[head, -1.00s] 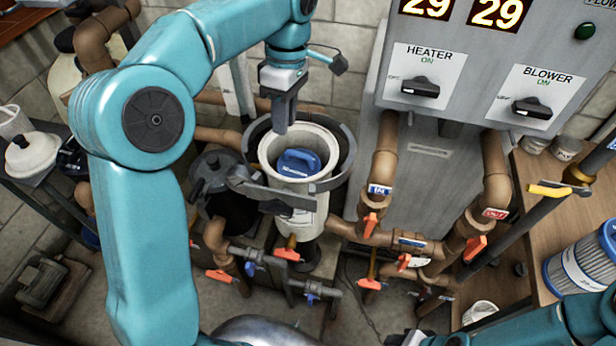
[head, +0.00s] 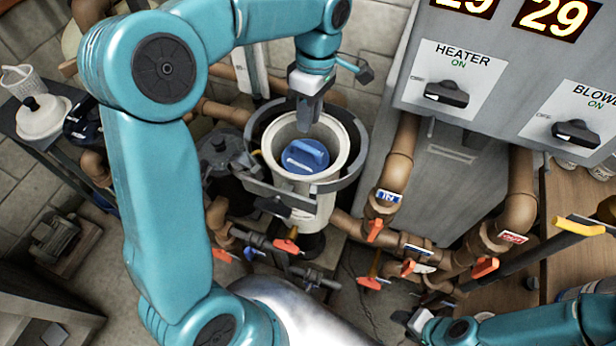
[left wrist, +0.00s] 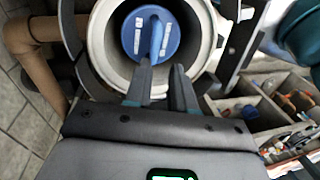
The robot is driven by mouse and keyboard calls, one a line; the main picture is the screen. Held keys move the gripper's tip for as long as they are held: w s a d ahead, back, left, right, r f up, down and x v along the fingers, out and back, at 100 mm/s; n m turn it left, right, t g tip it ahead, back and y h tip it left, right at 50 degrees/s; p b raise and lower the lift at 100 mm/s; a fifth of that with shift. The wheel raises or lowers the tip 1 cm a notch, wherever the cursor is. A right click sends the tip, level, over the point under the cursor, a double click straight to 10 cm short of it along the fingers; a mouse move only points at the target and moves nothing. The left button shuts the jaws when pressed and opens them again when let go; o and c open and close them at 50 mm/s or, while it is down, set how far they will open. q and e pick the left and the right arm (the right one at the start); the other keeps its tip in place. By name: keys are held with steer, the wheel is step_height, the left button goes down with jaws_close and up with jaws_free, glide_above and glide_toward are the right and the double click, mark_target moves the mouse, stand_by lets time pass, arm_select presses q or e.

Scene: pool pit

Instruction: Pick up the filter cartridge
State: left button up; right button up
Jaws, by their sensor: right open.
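A round blue cartridge top with a raised handle (head: 305,155) sits inside an open white filter housing (head: 346,150). The handle also shows in the left wrist view (left wrist: 157,36). My left gripper (head: 305,122) points down at the housing's rear rim in the head view. In the left wrist view its two fingers (left wrist: 160,82) are apart and empty, close to the handle; contact cannot be told. My right gripper (head: 408,320) is low at the right, small and partly cut by its arm. The cartridge's body is hidden in the housing.
A dark ring clamp (head: 354,175) surrounds the housing. Brown pipes (head: 397,165) with orange valve handles stand right of it, below the grey control panel (head: 500,70). A dark lidded canister (head: 222,150) is at the left. A wooden bench (head: 562,240) is at the right.

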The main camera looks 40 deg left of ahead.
mark_target(303, 145)
arm_select(q)
steer(key=f, duration=0.2)
steer(key=a+f, duration=0.1)
steer(key=f, duration=0.1)
steer(key=shift+f, duration=0.25)
steer(key=shift+s+d+f, duration=0.15)
steer(key=f, duration=0.1)
steer(key=f+p, duration=0.1)
steer(key=f, duration=0.3)
steer(key=shift+s, duration=0.3)
steer(key=shift+s+d+r, duration=0.1)
steer(key=shift+s+r, duration=0.05)
steer(key=shift+s, duration=0.05)
steer(key=c, duration=0.4)
jaws_close()
